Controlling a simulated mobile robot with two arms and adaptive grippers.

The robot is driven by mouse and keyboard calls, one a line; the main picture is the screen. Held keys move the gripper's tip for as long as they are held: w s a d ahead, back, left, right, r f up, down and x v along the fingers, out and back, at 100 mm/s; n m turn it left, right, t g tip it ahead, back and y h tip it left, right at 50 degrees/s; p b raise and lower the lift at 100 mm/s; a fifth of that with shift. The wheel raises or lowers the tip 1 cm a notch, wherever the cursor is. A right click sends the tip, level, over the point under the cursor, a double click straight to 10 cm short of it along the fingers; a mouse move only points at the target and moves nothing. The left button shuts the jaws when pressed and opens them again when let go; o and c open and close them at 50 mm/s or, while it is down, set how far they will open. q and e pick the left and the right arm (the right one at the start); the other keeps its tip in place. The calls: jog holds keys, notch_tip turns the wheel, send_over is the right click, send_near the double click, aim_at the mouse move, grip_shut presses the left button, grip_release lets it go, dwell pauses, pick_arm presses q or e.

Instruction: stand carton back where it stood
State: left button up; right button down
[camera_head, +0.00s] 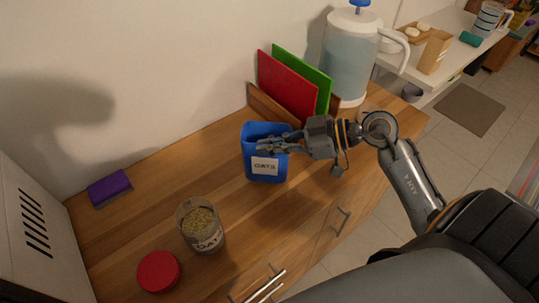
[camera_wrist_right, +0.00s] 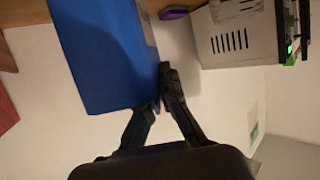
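The blue carton (camera_head: 250,153) is upright over the wooden counter, its white label facing front. I cannot tell whether its bottom touches the wood. My right gripper (camera_head: 272,146) reaches in from the right, its fingers at the carton's upper part, above the label. In the right wrist view the carton (camera_wrist_right: 105,50) fills the upper left. There the right gripper's fingers (camera_wrist_right: 158,88) lie at its edge, one finger's tip hidden by the carton; it looks shut on it. My left gripper is not in view.
Behind stand red (camera_head: 286,86) and green (camera_head: 305,75) boards in a rack and a large jug (camera_head: 348,57). To the left are a labelled glass jar (camera_head: 203,228), a red lid (camera_head: 158,271) and a purple sponge (camera_head: 109,187). Bare wood lies left of the carton.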

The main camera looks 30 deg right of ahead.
jog(key=f, duration=0.4)
jog(key=shift+w+d, duration=0.1)
jog(key=shift+w, duration=0.25)
jog(key=c, duration=1.5)
grip_release()
jog(key=shift+f, duration=0.15)
jog(key=b+v, duration=0.1)
jog(key=v, duration=1.1)
